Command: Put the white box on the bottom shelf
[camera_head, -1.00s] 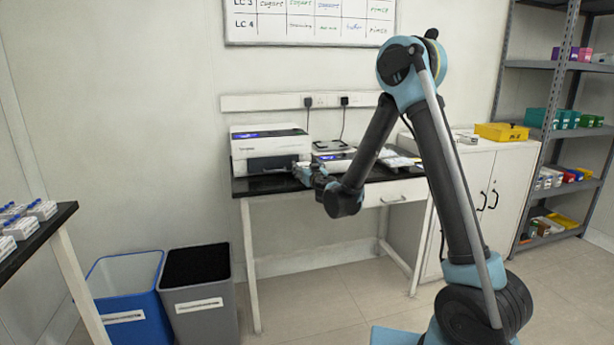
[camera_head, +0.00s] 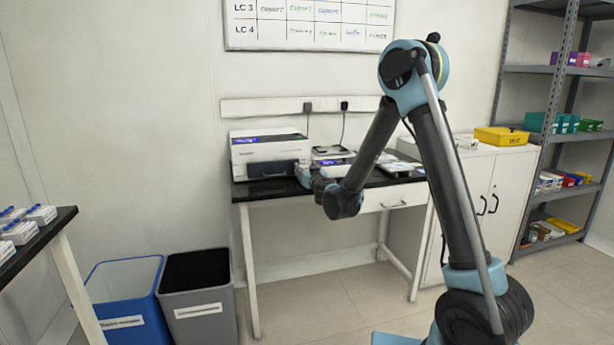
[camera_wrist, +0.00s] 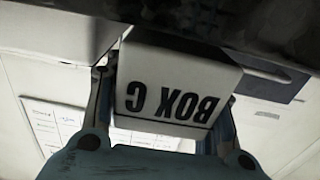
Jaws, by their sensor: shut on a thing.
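The white box (camera_wrist: 170,85), printed "BOX C" and upside down in the wrist view, sits between the two fingers of my gripper (camera_wrist: 165,105). My gripper is shut on it, one finger at each side. In the head view my gripper (camera_head: 304,174) is at the front edge of the black-topped desk, just right of the white machine. The box cannot be made out clearly there. The grey shelf rack stands at the far right, and its lowest visible shelf (camera_head: 524,248) holds several small boxes.
The white machine (camera_head: 262,153) and small instruments stand on the black desk (camera_head: 250,190). A white cabinet (camera_head: 485,190) is between desk and rack. Blue (camera_head: 125,285) and grey (camera_head: 195,290) bins stand at lower left, by a table with white racks. Open floor lies before the desk.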

